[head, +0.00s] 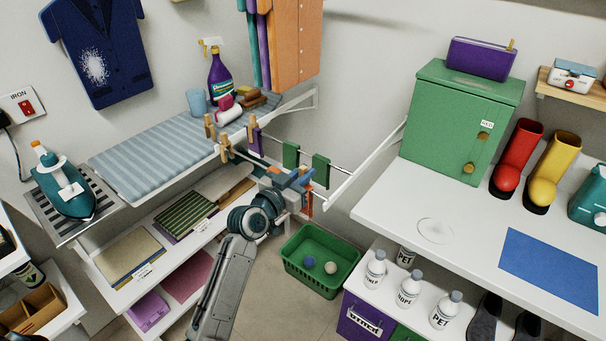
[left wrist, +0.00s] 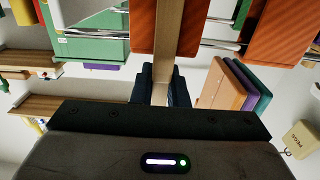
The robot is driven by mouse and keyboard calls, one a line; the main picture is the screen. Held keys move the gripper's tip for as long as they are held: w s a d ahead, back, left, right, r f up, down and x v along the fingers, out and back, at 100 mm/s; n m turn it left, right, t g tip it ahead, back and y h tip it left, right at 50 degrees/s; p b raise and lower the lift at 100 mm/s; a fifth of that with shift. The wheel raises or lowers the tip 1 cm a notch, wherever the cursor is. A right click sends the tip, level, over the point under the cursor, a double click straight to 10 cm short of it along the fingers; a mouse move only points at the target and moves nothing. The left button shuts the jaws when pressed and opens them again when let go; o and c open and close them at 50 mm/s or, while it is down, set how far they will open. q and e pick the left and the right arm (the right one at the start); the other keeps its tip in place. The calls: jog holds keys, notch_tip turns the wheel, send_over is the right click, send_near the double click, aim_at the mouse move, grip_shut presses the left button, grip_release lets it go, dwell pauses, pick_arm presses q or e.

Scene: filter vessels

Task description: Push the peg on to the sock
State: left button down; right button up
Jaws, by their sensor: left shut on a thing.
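My left gripper (head: 299,183) is at the drying rails, close to the lower right end. In the left wrist view its dark fingers (left wrist: 160,84) are shut on a wooden peg (left wrist: 167,50). The peg points away from the fingers and overlaps an orange-red sock (left wrist: 143,28); I cannot tell whether its prongs straddle the cloth. A strip of the orange-red sock (head: 308,200) shows beside the gripper in the head view, mostly hidden. A purple sock (head: 254,141) and two green socks (head: 291,155) (head: 320,168) hang on the rails. My right gripper is not in view.
Other wooden pegs (head: 210,127) are at the left end of the rails. A green basket (head: 322,261) with two balls stands on the floor below. A striped ironing board (head: 160,150) is at left, and a white table (head: 465,225) at right.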

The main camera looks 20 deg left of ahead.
pick_arm(q)
jog(key=shift+f, duration=0.2)
jog(key=c, duration=1.3)
grip_release()
jog(key=shift+c, duration=0.2)
